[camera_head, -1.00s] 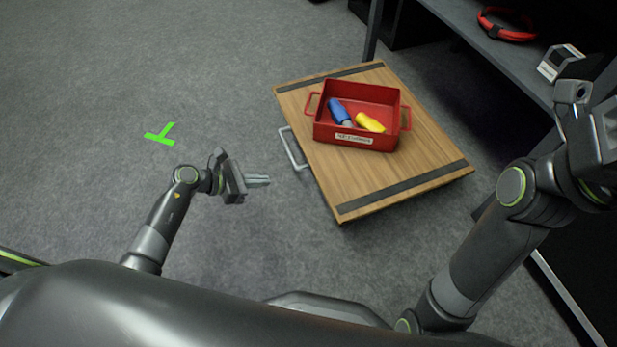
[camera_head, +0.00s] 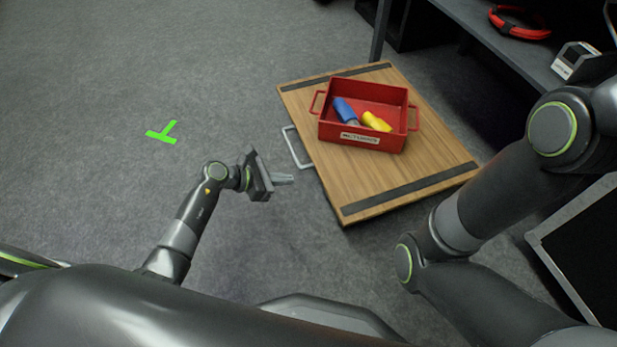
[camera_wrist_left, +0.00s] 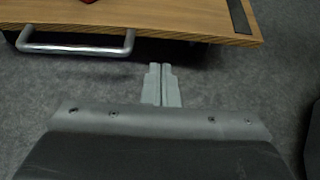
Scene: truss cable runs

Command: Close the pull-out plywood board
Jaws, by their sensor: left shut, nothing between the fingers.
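The plywood board (camera_head: 349,179) is pulled out from under the dark shelf unit, with black strips across it and a metal bar handle (camera_head: 296,149) on its left edge. My left gripper (camera_head: 288,179) is shut and empty, just left of the board and slightly nearer than the handle, apart from both. In the left wrist view the closed fingers (camera_wrist_left: 162,84) point at the board's edge (camera_wrist_left: 190,38), with the handle (camera_wrist_left: 75,48) to their left. My right gripper is out of view; only my right arm shows at the right.
A red tray (camera_head: 361,138) with a blue item (camera_head: 344,110) and a yellow item (camera_head: 376,121) stands on the board. The dark shelf (camera_head: 480,35) behind holds a red ring-shaped object (camera_head: 519,22). A green mark (camera_head: 162,132) lies on clear carpet at left.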

